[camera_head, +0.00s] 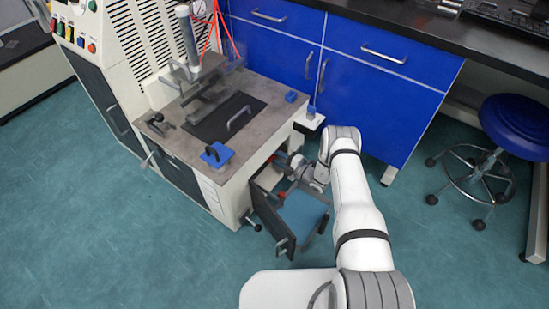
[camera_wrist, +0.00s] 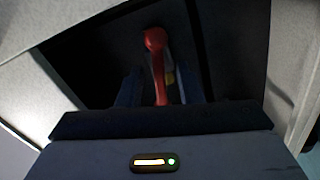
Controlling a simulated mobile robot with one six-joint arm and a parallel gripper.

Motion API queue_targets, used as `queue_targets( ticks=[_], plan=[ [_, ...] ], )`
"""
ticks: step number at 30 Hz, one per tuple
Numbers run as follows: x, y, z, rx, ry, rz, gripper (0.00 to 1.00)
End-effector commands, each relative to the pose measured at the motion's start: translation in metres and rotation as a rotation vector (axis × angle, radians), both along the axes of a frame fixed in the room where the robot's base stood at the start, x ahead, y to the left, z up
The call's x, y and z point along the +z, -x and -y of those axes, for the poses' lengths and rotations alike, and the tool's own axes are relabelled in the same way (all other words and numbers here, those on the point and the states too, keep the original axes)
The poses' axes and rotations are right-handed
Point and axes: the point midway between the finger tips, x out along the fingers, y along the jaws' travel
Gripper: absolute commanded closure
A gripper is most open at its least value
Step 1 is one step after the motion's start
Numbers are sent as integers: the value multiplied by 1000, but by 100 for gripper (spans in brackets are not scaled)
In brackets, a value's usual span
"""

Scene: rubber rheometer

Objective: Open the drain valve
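The drain valve's red handle (camera_wrist: 156,62) shows in the wrist view inside a dark opening, with a rounded top and a narrow lever running down. A small yellowish part sits just right of the lever. My gripper (camera_wrist: 160,88) is open, with one dark finger on each side of the lever. I see gaps between the lever and the fingers; contact is not clear. The lever's lower end is hidden behind the gripper body. In the head view, my arm reaches into the machine's lower side beside an open cabinet door (camera_head: 270,217), and its end is partly hidden there.
Blue cabinets (camera_head: 375,85) stand close behind my arm. A blue stool (camera_head: 517,125) is at the right. The floor in front is clear.

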Motion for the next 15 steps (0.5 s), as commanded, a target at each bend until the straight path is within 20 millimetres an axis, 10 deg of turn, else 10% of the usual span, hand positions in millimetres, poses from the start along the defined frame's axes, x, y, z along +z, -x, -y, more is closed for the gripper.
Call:
queue_targets(
  ticks=[15],
  plan=[
    [0,-8,-10,0,1,-1,75]
  ],
)
